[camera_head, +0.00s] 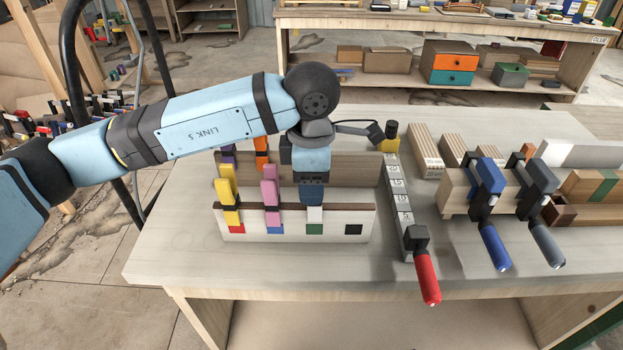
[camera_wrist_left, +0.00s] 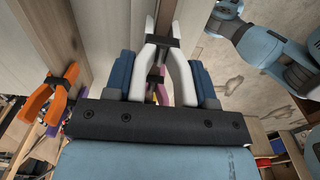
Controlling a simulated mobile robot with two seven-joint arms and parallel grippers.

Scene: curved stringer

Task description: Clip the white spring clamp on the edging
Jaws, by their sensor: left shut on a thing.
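My left gripper (camera_head: 312,200) points down over the front board and is shut on the white spring clamp (camera_head: 315,214). In the left wrist view, the clamp (camera_wrist_left: 163,48) sits between the two blue fingers (camera_wrist_left: 163,88), held by its handles. The dark edging (camera_head: 345,207) runs along the top of the white front board. The clamp is at the edging above the green square (camera_head: 314,230). I cannot tell whether its jaws straddle or touch the edging. My right gripper is not in view.
A yellow clamp (camera_head: 226,190) and a pink clamp (camera_head: 270,192) stand on the front board to the left. Purple (camera_head: 229,157) and orange (camera_head: 261,148) clamps are on the board behind. A red-handled bar clamp (camera_head: 425,275) lies to the right. The front tabletop (camera_head: 260,268) is clear.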

